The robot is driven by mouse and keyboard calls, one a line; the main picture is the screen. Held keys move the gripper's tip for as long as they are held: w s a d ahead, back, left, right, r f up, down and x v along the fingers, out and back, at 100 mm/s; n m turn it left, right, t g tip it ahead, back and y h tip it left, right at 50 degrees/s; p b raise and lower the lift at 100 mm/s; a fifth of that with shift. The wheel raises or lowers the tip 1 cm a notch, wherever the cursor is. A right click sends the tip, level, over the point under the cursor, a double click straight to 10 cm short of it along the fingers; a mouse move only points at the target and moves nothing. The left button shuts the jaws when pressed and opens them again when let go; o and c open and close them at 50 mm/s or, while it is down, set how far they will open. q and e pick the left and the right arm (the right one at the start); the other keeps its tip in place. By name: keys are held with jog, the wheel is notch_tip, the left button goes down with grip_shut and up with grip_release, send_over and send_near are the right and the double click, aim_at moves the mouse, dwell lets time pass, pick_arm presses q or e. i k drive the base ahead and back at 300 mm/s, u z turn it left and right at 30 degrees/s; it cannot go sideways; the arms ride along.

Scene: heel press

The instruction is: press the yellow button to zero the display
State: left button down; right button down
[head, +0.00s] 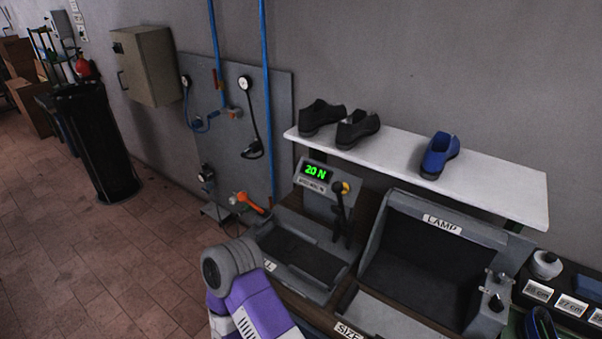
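The heel press (303,257) stands on the bench, with a dark flat bed and a grey upright panel behind it. A display (316,172) on the panel shows "20 N" in green digits. A purple and grey link of my arm reaches in at the bottom, in front of the press. Neither gripper shows in the head view.
A lamp box (420,255) labelled "LAMP" stands right of the press. A white shelf (480,189) above holds two dark shoes (340,123) and a blue shoe (439,157). An orange-handled tool (251,203) is left of the press. Floor at left is open.

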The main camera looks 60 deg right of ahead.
aim_at(345, 187)
jog(key=i, duration=1.25)
jog(key=z, duration=3.65)
